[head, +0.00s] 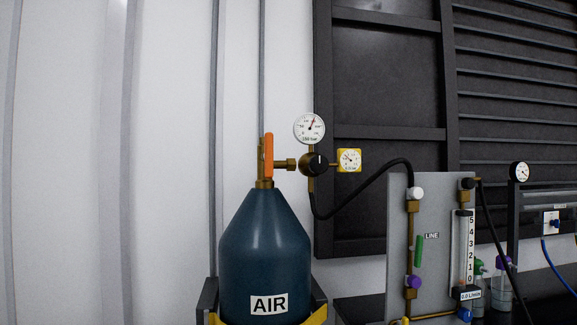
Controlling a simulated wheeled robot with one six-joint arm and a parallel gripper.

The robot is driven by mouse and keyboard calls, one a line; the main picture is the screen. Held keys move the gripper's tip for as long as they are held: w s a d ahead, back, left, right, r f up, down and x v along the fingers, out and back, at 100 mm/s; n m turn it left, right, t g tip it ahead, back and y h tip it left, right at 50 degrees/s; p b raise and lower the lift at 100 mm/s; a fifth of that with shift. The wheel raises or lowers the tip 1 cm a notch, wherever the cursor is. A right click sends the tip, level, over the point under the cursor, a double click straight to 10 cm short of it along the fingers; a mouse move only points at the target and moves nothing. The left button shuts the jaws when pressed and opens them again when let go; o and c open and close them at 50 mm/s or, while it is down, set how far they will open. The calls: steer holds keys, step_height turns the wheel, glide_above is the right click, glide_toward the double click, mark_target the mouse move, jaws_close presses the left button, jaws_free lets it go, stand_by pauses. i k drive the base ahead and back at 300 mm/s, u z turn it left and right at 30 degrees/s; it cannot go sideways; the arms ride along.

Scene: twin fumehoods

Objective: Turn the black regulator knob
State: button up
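The black regulator knob (318,164) sits on the brass regulator beside the cylinder valve in the head view, with a pale mark near its top. A round white gauge (309,128) stands above it and a yellow square gauge (349,160) is to its right. The regulator joins the dark blue AIR cylinder (265,243) through a brass fitting (284,164). An orange valve handle (268,155) stands upright on the cylinder's neck. My gripper is not in view, and nothing touches the knob.
A black hose (365,186) runs from the regulator to a grey panel (439,272) with a flowmeter (463,250), a green handle (418,250) and small knobs. A yellow-edged holder (319,315) surrounds the cylinder's base. Bottles stand at the lower right. White wall is left.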

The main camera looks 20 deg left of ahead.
mark_target(319, 163)
steer(key=u, duration=0.35)
steer(key=i, duration=1.05)
steer(key=u, duration=0.05)
